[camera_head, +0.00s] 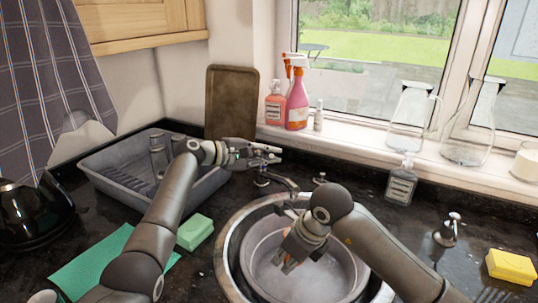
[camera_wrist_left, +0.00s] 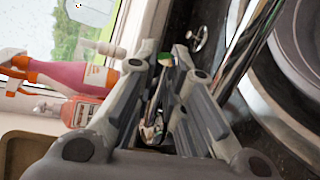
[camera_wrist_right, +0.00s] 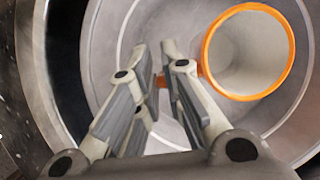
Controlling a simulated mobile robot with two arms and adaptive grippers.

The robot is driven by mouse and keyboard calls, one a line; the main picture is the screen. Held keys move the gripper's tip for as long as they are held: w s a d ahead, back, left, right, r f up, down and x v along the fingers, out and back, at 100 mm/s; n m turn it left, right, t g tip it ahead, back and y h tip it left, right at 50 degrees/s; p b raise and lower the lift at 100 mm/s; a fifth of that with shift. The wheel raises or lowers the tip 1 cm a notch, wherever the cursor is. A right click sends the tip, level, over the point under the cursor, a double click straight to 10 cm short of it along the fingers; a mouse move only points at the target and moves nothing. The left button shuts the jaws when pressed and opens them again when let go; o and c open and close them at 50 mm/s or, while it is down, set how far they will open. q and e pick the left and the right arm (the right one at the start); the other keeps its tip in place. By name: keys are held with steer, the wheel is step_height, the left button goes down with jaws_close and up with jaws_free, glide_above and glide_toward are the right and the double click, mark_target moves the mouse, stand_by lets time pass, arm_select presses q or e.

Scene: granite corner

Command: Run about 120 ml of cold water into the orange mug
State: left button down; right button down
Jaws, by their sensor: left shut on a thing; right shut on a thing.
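The orange mug (camera_wrist_right: 250,55) shows in the right wrist view with its mouth toward the camera, over the grey basin. Its inside is pale and I see no water in it. My right gripper (camera_wrist_right: 163,60) is shut on the mug's orange handle; in the head view the gripper (camera_head: 290,262) hides most of the mug. My left gripper (camera_head: 272,155) is shut on a chrome tap handle (camera_wrist_left: 152,130) at the back of the sink; the fingers partly hide it. The chrome spout (camera_wrist_left: 250,50) reaches over the sink. No stream shows. A second tap handle (camera_wrist_left: 198,35) stands beyond.
The grey basin (camera_head: 350,262) sits in the round sink. A grey dish rack (camera_head: 110,168), green sponge (camera_head: 194,232) and green cloth (camera_head: 95,262) lie left. Glass vessels line the sill.

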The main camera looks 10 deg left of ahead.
arm_select(q)
steer(key=shift+w+a+r+n+g, duration=0.1)
steer(key=shift+w+r+n+g, duration=0.15)
steer(key=shift+r+n, duration=0.25)
steer(key=shift+w+a+r+n+g, duration=0.15)
steer(key=shift+w+r+n, duration=0.1)
steer(key=shift+r+n, duration=0.2)
steer(key=c, duration=1.5)
jaws_free()
steer(key=v, duration=1.2)
steer(key=shift+w, duration=0.1)
